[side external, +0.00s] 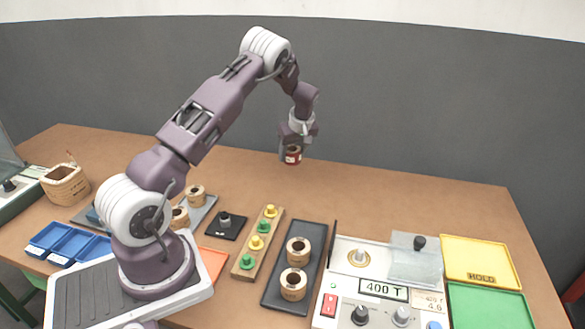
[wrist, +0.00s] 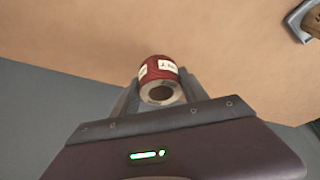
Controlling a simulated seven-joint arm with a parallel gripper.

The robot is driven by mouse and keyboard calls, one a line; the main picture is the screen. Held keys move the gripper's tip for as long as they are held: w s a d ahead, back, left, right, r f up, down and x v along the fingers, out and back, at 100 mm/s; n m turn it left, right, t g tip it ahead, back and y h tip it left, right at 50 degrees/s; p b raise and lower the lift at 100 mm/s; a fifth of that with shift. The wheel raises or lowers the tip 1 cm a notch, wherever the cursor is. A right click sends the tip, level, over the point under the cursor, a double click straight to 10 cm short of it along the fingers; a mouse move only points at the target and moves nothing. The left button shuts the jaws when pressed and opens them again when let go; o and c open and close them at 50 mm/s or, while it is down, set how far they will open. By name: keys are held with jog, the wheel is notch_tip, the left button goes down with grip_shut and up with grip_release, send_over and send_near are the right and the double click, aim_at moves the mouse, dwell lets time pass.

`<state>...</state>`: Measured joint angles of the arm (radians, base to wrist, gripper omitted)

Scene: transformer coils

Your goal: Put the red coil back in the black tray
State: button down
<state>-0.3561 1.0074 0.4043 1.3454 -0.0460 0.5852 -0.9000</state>
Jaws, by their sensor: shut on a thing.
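My gripper (side external: 295,143) is shut on the red coil (side external: 292,156) and holds it in the air above the back part of the table. In the wrist view the red coil (wrist: 160,80) sits between the two fingers, with a white label and its round bore showing. The black tray (side external: 269,284) lies on the table toward the front, right of the wooden strip. Two tan coils (side external: 298,250) (side external: 293,284) stand in it. The gripper is apart from the tray, high up and behind it.
A wooden strip (side external: 250,262) with yellow and green knobs lies left of the tray. A tester panel (side external: 340,270) stands at its right, with a yellow HOLD tray (side external: 480,262) and a green tray (side external: 490,308) beyond. The table's back middle is clear.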

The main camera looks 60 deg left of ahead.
jog(key=v, duration=0.3)
send_over(304, 231)
jog(key=d, duration=0.1)
jog(key=f, duration=0.9)
jog(key=shift+s+d+f, duration=0.1)
jog(key=shift+d, duration=0.25)
jog(key=shift+f, duration=0.15)
jog(key=c, duration=0.6)
grip_release()
